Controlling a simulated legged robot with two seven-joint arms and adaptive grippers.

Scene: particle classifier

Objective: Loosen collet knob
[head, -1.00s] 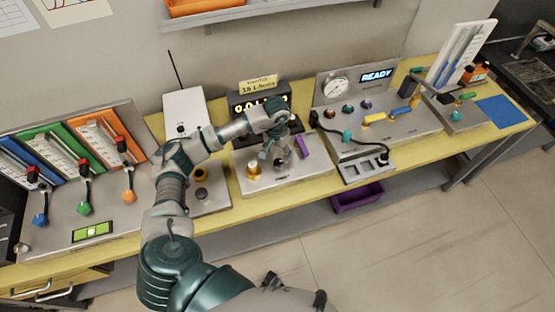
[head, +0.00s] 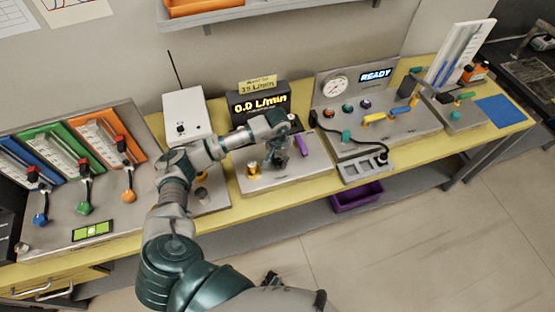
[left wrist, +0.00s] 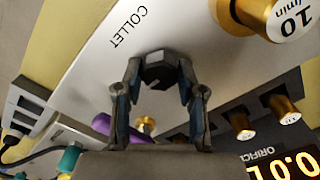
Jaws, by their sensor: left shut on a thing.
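The collet knob (left wrist: 160,72) is a dark faceted knob by the printed word COLLET on a light metal panel (head: 310,174). In the left wrist view my left gripper (left wrist: 160,88) has a finger on each side of the knob and is shut on it. In the head view my left gripper (head: 280,158) is over that panel, pointing down, and mostly covers the knob. A purple lever (head: 301,146) stands just right of it. My right gripper cannot be made out.
A brass knob (head: 253,169) stands left on the same panel. The display (head: 262,104) behind reads 0.0 L/min. A console (head: 385,120) with a gauge and READY screen is at right. A purple bin (head: 357,197) sits below the bench.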

